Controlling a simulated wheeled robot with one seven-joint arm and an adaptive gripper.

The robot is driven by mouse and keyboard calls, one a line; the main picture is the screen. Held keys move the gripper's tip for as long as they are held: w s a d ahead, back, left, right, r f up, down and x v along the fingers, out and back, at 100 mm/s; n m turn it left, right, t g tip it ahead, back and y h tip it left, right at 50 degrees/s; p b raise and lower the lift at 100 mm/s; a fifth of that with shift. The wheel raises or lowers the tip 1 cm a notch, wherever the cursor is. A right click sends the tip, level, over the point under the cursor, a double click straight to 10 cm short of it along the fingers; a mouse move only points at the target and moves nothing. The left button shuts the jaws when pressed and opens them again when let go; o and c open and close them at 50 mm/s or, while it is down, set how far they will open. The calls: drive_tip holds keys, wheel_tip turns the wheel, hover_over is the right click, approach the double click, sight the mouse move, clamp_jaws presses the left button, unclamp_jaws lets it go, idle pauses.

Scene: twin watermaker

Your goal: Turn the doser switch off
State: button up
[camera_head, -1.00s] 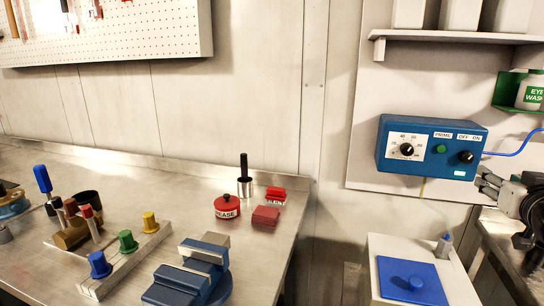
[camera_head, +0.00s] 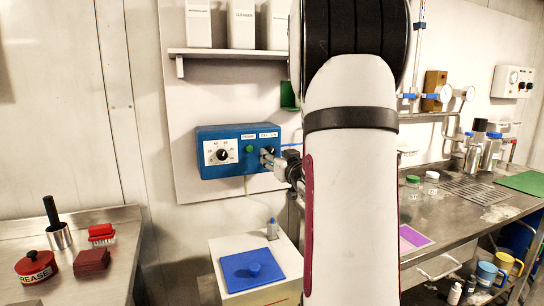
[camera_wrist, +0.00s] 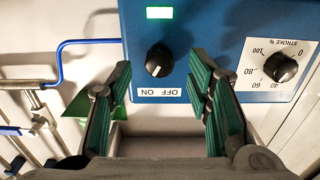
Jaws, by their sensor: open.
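The blue doser box (camera_head: 228,166) hangs on the wall in the head view and fills the top of the upside-down wrist view (camera_wrist: 215,25). Its black OFF-ON switch knob (camera_wrist: 159,60) shows whole in the wrist view. Its white mark leans toward the ON side of the label. My gripper (camera_wrist: 158,78) is open and empty, with its green-padded fingers to either side of the knob in the picture. In the head view my gripper (camera_head: 268,160) is at the box's right end and partly hides the knob (camera_head: 268,151).
The box also has a stroke dial (camera_wrist: 281,67), a green prime button (camera_head: 249,149) and a lit green indicator (camera_wrist: 159,12). A blue cable (camera_wrist: 62,60) runs from its side. A shelf (camera_head: 225,54) is above; a white tank with a blue lid (camera_head: 235,270) stands below.

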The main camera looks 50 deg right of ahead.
sight(270, 152)
drive_tip(key=shift+x, duration=1.35)
drive_tip(key=shift+c, duration=0.6)
clamp_jaws()
drive_tip(key=shift+b, duration=0.3)
drive_tip(key=n+b, duration=1)
drive_tip(key=n, duration=0.1)
drive_tip(key=shift+n, duration=0.3)
drive_tip(key=shift+n+b, duration=0.3)
drive_tip(key=shift+b, duration=0.1)
